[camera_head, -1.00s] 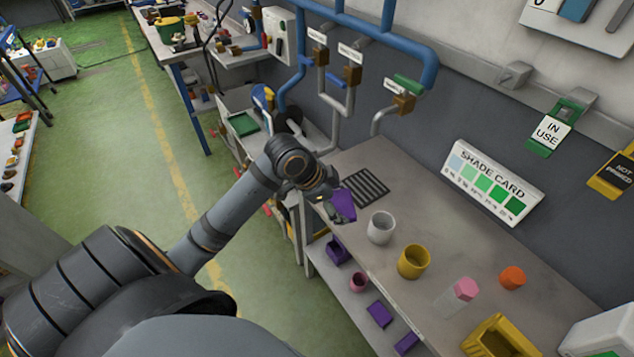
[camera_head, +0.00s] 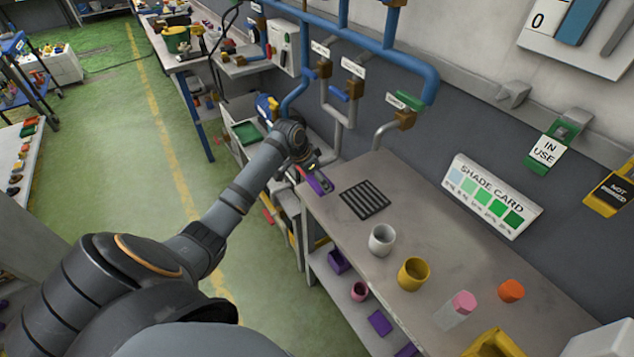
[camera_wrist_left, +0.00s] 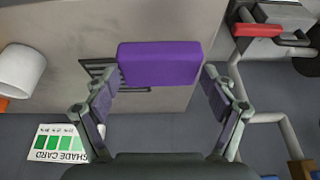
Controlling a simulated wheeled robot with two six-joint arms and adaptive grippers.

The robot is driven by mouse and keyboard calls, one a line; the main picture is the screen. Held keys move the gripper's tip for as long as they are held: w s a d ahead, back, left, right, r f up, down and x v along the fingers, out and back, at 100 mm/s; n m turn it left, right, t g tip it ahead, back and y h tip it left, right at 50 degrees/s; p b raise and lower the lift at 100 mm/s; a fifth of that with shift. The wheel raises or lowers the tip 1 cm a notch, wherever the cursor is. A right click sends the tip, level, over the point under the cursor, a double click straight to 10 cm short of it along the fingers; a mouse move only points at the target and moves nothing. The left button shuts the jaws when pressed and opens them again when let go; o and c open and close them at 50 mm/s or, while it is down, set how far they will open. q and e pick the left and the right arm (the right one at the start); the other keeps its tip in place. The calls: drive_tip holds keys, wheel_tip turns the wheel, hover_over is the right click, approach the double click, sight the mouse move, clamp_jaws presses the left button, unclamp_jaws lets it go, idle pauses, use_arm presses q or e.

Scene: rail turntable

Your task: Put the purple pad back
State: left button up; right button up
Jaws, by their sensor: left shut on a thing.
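The purple pad (camera_head: 317,187) is at the far left end of the grey bench (camera_head: 440,230), in the head view. My left gripper (camera_head: 316,178) is shut on it. In the wrist view the pad (camera_wrist_left: 160,62) is a purple block between the two fingertips, in front of the black slotted grid and partly covering it. The black slotted grid (camera_head: 365,199) lies on the bench to the right of the pad. I cannot tell whether the pad touches the bench. My right gripper is not in view.
A grey cup (camera_head: 382,240), a yellow cup (camera_head: 413,273), a pink-topped clear piece (camera_head: 460,304) and an orange piece (camera_head: 511,290) stand along the bench. Pipes (camera_head: 388,130) rise behind.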

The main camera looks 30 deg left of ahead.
sight(316, 184)
use_arm(q)
drive_tip(key=shift+w+a+f, duration=0.3)
drive_tip(key=shift+w+f, duration=0.1)
drive_tip(key=shift+f, duration=0.2)
drive_tip(key=shift+w+a+f, duration=0.25)
drive_tip(key=shift+w+f, duration=0.15)
drive_tip(key=shift+f, duration=0.2)
drive_tip(key=shift+f+p, duration=0.35)
drive_tip(key=shift+p, duration=0.1)
wheel_tip(316, 184, down, 3)
drive_tip(key=shift+w+a+r+p, duration=0.1)
drive_tip(key=shift+r+p, duration=0.1)
drive_tip(key=shift+p, duration=0.15)
drive_tip(key=o, duration=0.9)
drive_tip(key=shift+c, duration=0.2)
drive_tip(key=shift+r, duration=0.3)
drive_tip(key=b+v, duration=0.1)
drive_tip(key=v, duration=1)
drive_tip(key=shift+s, duration=0.3)
